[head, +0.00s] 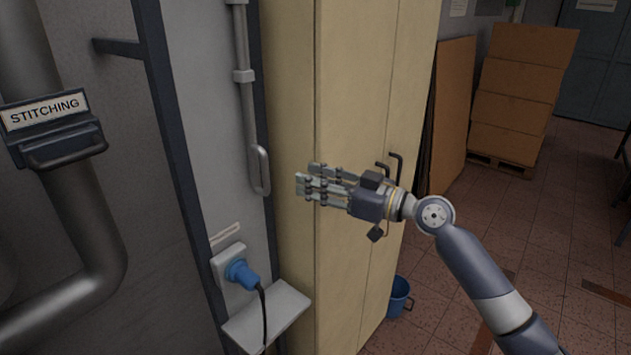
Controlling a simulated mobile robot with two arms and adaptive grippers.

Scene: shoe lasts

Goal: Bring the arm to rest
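My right arm comes in from the lower right and reaches toward the middle of the view. My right gripper (312,184) is in front of the cream cabinet (345,90), its fingers pointing left. The fingers lie close to one another in the picture, and I see nothing held between them. I cannot tell how far apart the fingertips are, nor whether they touch the cabinet. My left gripper does not show.
A grey panel carries a handle (261,170), a blue plug (242,274) in a socket and a small shelf (267,318). Pipes with a STITCHING sign (44,110) stand left. A blue bucket (399,297) is on the floor. Stacked boxes (515,95) stand behind; tiled floor at right is largely clear.

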